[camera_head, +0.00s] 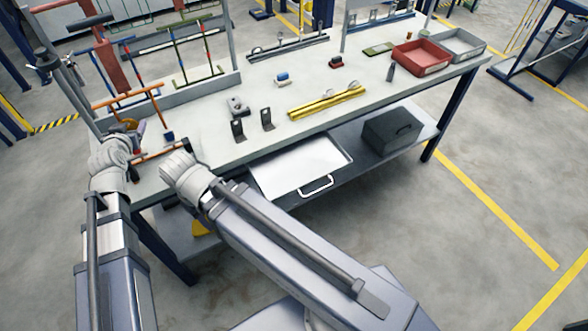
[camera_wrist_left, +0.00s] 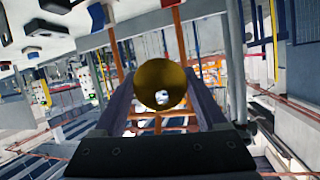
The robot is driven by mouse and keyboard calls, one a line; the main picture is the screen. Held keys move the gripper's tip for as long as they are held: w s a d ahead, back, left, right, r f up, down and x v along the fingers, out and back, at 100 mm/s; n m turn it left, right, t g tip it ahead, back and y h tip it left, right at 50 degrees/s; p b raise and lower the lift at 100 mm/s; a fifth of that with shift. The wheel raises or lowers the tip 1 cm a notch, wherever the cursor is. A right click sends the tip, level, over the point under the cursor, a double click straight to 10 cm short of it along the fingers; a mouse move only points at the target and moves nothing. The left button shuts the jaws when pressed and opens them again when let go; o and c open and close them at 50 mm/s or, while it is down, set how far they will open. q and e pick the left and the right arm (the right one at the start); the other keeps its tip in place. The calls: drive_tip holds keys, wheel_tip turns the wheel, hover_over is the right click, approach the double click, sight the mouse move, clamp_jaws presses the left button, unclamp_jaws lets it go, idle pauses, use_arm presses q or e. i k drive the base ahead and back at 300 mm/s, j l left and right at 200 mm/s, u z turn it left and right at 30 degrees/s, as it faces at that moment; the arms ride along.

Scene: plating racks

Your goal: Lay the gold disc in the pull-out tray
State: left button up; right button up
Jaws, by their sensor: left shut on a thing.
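The gold disc (camera_wrist_left: 160,77), round with a small hole, is between the fingers of my left gripper (camera_wrist_left: 160,98) in the left wrist view. My left gripper is shut on it. In the head view my left gripper (camera_head: 130,130) is at the table's left end beside the hanging rack, and the disc is small and partly hidden there. The pull-out tray (camera_head: 290,168) is out under the table's front edge, with a pale, bare floor and a white handle (camera_head: 316,186). My right gripper is near the table's left front edge, its fingers too unclear to judge.
An orange-barred rack (camera_head: 130,98) stands close to my left gripper. Black brackets (camera_head: 238,129) and a yellow rail (camera_head: 327,101) lie on the table (camera_head: 215,165). A red bin (camera_head: 420,58) stands at the right. A dark case (camera_head: 391,130) sits on the lower shelf.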

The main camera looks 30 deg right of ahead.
sight(281, 170)
drive_tip(key=i+l+z, duration=0.1)
drive_tip(key=z, duration=0.2)
drive_tip(key=i+l+z, duration=0.1)
drive_tip(key=z, duration=0.25)
drive_tip(key=k+l+u, duration=0.15)
drive_tip(key=l, duration=0.2)
drive_tip(key=l+u, duration=0.1)
drive_tip(key=l, duration=0.25)
drive_tip(key=k+l+u, duration=0.25)
drive_tip(key=l, duration=0.35)
drive_tip(key=k+l, duration=0.05)
drive_tip(key=k, duration=0.05)
